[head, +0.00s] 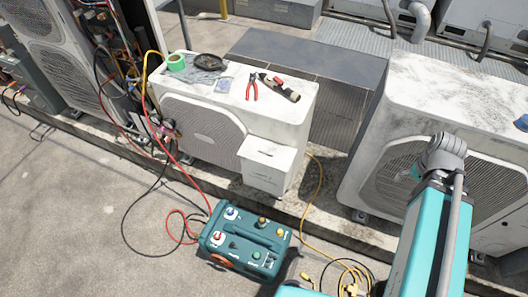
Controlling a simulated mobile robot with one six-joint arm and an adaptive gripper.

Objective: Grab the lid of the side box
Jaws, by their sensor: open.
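The side box (266,178) is a small off-white box at the front right corner of the middle condenser unit (190,90). Its lid (268,151) is a pale, slightly overhanging top with a small dark mark on it. The lid appears to lie closed on the box. My teal arm rises at the right of the head view, in front of the right condenser, well to the right of the box. My gripper does not show in this view, and nothing of mine touches the lid.
On the middle unit lie red pliers (252,87), a dark tool (284,91) and green tape (176,62). A teal machine (245,240) with hoses stands in front of the box. A yellow hose (319,185) runs right of it. The right condenser (440,90) is close to my arm.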

